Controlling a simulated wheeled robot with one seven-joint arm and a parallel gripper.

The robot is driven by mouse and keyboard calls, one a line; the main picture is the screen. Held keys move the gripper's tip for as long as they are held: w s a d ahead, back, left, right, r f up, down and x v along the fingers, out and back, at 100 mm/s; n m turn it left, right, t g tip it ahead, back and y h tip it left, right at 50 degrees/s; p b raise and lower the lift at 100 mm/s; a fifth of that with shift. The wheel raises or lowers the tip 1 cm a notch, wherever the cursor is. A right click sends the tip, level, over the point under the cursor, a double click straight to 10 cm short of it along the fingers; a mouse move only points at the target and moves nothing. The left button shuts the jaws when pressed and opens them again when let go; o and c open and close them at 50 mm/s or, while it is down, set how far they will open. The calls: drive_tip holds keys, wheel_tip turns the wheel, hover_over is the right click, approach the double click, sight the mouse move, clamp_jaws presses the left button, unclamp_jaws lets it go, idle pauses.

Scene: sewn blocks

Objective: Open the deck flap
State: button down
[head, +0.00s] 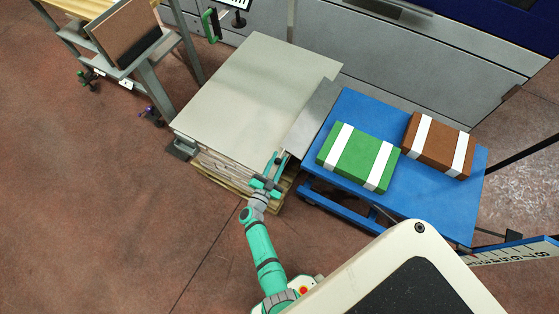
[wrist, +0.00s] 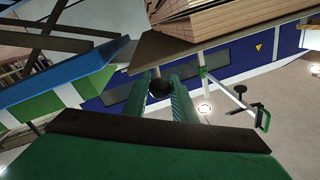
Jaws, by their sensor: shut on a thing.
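The deck flap (head: 314,116) is a narrow grey plate along the right side of the pale deck top (head: 250,88), between it and the blue cart. It looks darker than the deck top; I cannot tell its exact tilt. My gripper (head: 278,161) is at the flap's near end, with my arm reaching up from below. In the wrist view my gripper (wrist: 160,82) is shut on a round black knob (wrist: 159,89), with a green finger on each side. How the knob joins the flap is hidden.
A blue cart (head: 420,204) stands close on the right, bearing a green block (head: 358,157) and a brown block (head: 438,145) with white bands. A grey stand (head: 160,84) is at the upper left. Red-brown floor at the left is clear.

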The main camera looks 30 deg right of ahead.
drive_tip(key=c, duration=1.5)
unclamp_jaws()
drive_tip(key=shift+o, duration=0.2)
drive_tip(key=v, duration=1.1)
drive_tip(key=s+a+r+n+t+y, duration=0.7)
drive_tip(key=s+a+r+y, duration=0.1)
drive_tip(key=s+a+r, duration=0.4)
drive_tip(key=s+a+r+n+g+y, duration=0.1)
drive_tip(key=s+a+r+n+y, duration=0.2)
drive_tip(key=s+r, duration=0.3)
drive_tip(key=s+a+r+n+y, duration=0.3)
drive_tip(key=s+r+n, duration=0.3)
drive_tip(key=r, duration=0.3)
drive_tip(key=shift+s+a+r+n+g+y, duration=0.15)
drive_tip(key=shift+a+r+n+g+y, duration=0.2)
drive_tip(key=shift+y, duration=0.35)
